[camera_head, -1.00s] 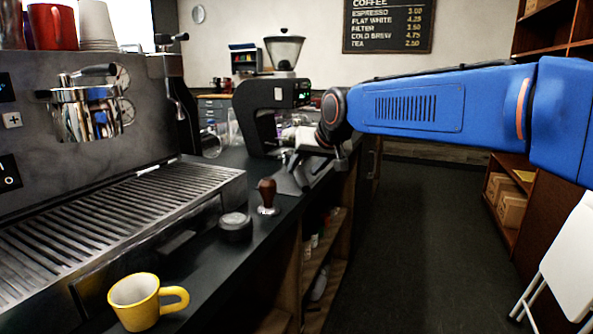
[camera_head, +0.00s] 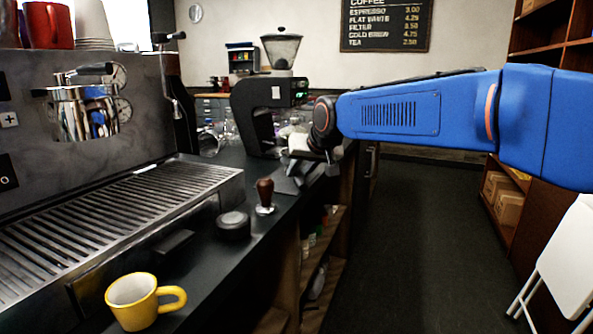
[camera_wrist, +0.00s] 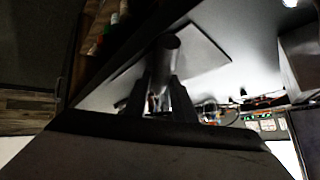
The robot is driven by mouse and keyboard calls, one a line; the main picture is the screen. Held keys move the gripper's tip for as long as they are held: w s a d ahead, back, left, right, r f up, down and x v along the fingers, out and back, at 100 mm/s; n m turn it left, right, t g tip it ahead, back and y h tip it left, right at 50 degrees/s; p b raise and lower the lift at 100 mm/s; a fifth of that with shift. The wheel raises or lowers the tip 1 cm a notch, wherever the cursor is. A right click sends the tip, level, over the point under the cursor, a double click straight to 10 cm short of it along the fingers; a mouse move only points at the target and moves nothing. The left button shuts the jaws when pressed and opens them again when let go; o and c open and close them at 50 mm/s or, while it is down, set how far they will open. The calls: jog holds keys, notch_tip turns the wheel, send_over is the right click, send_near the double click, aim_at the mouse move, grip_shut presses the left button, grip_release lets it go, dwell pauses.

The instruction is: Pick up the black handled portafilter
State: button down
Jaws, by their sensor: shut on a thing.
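My gripper (camera_head: 302,167) is low over the counter in front of the grinder, at the end of the blue arm. In the wrist view its two dark fingers (camera_wrist: 159,100) are shut on a dark, rounded bar, which looks like the handle of the black handled portafilter (camera_wrist: 165,50). The rest of the portafilter is hard to make out in the dark picture. In the head view the gripper and wrist hide it. I cannot tell whether it is clear of the surface.
A brown-handled tamper (camera_head: 265,192), a dark round puck (camera_head: 234,224) and a yellow cup (camera_head: 140,302) stand on the counter. The espresso machine (camera_head: 135,115) is at left, the black grinder (camera_head: 258,115) behind the gripper. Open floor (camera_head: 430,240) lies right of the counter.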

aim_at(299, 170)
notch_tip(299, 170, up, 10)
dwell(0.5)
jog(key=c, duration=2.1)
grip_release()
grip_shut()
